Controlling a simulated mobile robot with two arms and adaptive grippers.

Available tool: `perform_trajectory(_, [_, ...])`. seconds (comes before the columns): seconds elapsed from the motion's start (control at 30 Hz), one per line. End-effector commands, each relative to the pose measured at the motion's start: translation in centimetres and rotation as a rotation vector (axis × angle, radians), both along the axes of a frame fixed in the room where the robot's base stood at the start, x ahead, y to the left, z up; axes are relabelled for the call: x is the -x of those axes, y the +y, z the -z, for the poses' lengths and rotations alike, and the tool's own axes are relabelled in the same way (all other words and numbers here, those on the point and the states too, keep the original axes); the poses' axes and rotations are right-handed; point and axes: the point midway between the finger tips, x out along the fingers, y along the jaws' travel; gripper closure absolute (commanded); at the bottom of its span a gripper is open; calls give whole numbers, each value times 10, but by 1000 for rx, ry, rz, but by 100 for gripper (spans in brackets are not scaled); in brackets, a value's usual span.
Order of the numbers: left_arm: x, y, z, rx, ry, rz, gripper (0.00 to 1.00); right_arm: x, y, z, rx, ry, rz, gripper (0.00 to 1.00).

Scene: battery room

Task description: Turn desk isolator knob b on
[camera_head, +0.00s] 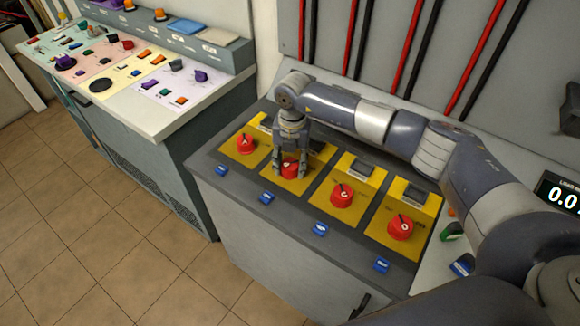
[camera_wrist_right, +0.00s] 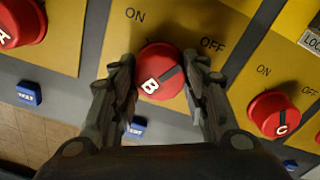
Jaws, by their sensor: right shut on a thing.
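Isolator knob B (camera_wrist_right: 160,62) is a round red knob on a yellow plate marked ON at left and OFF at right in the right wrist view. Its dark pointer bar slants up and right, toward the OFF side. My right gripper (camera_wrist_right: 165,95) is shut on knob B, with one dark finger on each side. In the head view, the right gripper (camera_head: 291,168) points down over knob B (camera_head: 290,160), which is partly hidden by the fingers. My left gripper is not in view.
Red knob A (camera_head: 246,142) is left of B; knobs C (camera_head: 342,194) and D (camera_head: 401,227) are to its right. Blue labels (camera_head: 267,198) line the desk front. A control console (camera_head: 180,125) stands at left. Red and black cables (camera_head: 400,50) hang behind my right arm.

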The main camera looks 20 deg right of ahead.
Motion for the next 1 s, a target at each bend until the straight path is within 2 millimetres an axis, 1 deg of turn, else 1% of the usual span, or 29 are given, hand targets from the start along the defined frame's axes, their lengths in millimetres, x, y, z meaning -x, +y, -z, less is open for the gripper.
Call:
perform_trajectory(0.03, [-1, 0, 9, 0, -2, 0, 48, -1, 0, 4, 0, -2, -43, 82])
perform_trajectory(0.1, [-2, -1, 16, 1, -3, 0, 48, 0, 0, 4, -1, -2, -109, 82])
perform_trajectory(0.6, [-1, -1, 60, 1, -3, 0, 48, 0, -2, 4, -2, -2, -584, 82])
perform_trajectory(1.0, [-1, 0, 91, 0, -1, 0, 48, -1, -3, 3, -2, -3, -960, 82])
